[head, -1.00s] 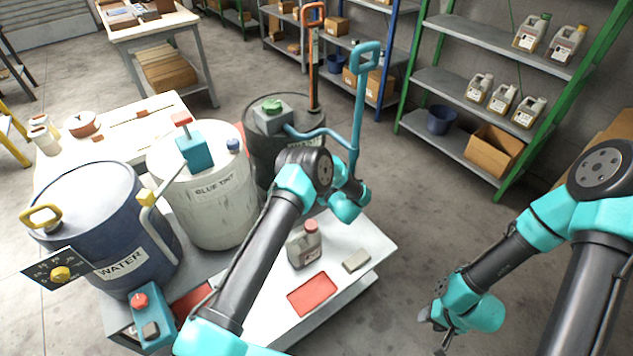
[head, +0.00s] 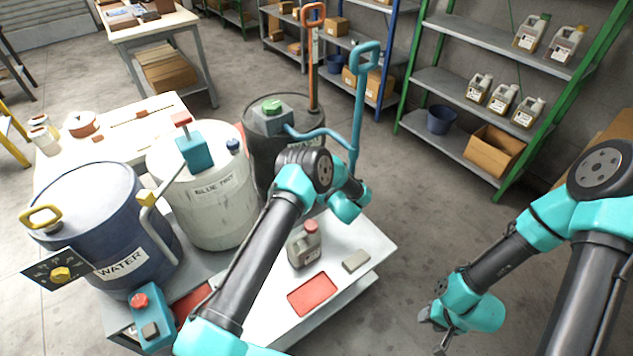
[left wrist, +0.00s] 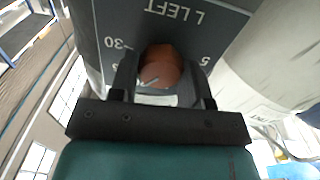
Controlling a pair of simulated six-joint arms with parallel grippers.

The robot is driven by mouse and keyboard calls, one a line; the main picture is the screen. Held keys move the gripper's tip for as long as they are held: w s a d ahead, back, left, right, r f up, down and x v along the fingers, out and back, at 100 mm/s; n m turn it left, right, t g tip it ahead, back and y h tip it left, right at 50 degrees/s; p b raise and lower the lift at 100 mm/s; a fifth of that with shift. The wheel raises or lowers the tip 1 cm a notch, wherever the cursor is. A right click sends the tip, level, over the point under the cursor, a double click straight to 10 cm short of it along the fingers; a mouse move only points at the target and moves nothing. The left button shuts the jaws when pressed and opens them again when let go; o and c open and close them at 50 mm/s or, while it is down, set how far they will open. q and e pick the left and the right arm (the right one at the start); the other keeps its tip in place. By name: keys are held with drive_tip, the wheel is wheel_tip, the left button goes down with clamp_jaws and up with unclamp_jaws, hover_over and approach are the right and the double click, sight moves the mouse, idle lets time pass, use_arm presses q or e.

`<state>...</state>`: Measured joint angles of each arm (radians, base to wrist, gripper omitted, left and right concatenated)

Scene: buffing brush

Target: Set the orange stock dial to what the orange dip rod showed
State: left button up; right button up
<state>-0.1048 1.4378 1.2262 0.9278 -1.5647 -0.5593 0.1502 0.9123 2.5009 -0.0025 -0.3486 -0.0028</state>
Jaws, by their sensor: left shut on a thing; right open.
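The orange stock dial (left wrist: 160,66) shows in the left wrist view as a round orange-brown knob on a dark plate (left wrist: 200,22) marked "L LEFT", with "30" and "5" beside it. My left gripper (left wrist: 161,84) is shut on this knob, one finger on each side. A pale pointer line shows on the knob's lower part; its exact reading is unclear. In the head view, my left arm hides the dial. The orange dip rod (head: 313,62) stands upright at the dark drum (head: 262,140), its scale too small to read. My right gripper (head: 434,334) is open and empty, over the floor at lower right.
A blue water drum (head: 85,215) with a yellow dial (head: 60,273) and a white blue-tint drum (head: 225,215) stand left of the dark drum. A grey jug (head: 303,248) sits on the cart.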

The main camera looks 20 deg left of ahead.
use_arm(q)
drive_tip(key=m, duration=0.4)
drive_tip(key=shift+m, duration=0.4)
drive_tip(key=o, duration=0.9)
drive_tip(key=v, duration=1.7)
drive_tip(key=shift+s+d, duration=0.15)
